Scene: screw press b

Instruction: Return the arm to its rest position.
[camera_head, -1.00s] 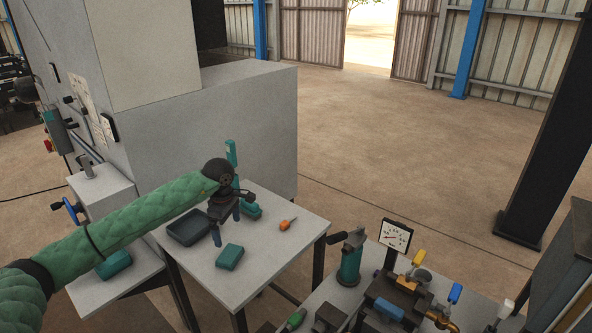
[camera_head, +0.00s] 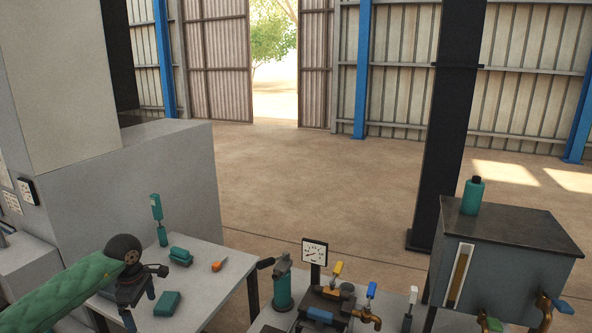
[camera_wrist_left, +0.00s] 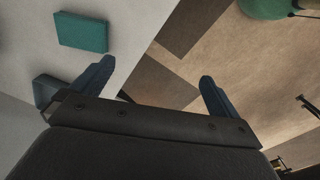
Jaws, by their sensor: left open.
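My left arm (camera_head: 75,290), in a green quilted sleeve, reaches in from the lower left in the head view. Its gripper (camera_head: 140,307) is over the left part of the small grey table (camera_head: 213,290), left of a teal block (camera_head: 167,303). In the left wrist view the two dark blue fingers (camera_wrist_left: 155,85) stand wide apart with nothing between them. A teal block (camera_wrist_left: 81,32) lies on the light tabletop beyond the left finger. My right gripper is not in view.
Another teal block (camera_head: 180,256), a teal upright tool (camera_head: 158,220) and an orange-handled tool (camera_head: 218,265) are on the table. Right of it stand a gauge (camera_head: 315,252), valves and a dark tank (camera_head: 510,250) with a green bottle (camera_head: 473,195). The floor behind is clear.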

